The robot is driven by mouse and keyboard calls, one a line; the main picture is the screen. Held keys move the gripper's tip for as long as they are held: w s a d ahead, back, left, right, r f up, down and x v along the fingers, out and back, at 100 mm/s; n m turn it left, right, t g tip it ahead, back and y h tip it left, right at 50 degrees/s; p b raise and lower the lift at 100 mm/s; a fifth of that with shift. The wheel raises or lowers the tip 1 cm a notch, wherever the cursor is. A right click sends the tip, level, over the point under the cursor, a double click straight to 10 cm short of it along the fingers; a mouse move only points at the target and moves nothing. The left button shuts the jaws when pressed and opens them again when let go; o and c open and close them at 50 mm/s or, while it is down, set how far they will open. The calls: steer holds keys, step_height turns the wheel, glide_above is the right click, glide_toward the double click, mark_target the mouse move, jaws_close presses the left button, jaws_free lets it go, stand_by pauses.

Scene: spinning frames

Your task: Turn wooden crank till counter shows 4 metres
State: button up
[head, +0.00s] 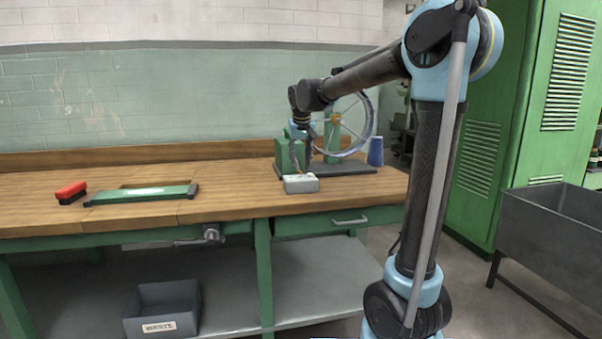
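The spinning frame stands at the right end of the wooden bench in the head view. It has a dark base (345,169), a green block (284,155), a green post (334,128) and a large spoked wheel (368,125). My gripper (299,150) points down at the green block, in front of the frame. Its fingers are too small and too overlapped with the frame to read, and contact cannot be told. I cannot make out the wooden crank. A small light grey box (301,185) sits at the bench's front edge; no counter reading is legible.
A blue cone (376,152) stands right of the wheel. A red brush (71,192) and a green-framed flat piece (150,194) lie on the left of the bench (235,190). A grey waste bin (163,312) is on the lower shelf. A dark trough (550,220) stands right.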

mark_target(300, 171)
steer(key=x, duration=0.6)
steer(key=shift+w+f, duration=0.1)
steer(key=shift+f, duration=0.2)
jaws_close()
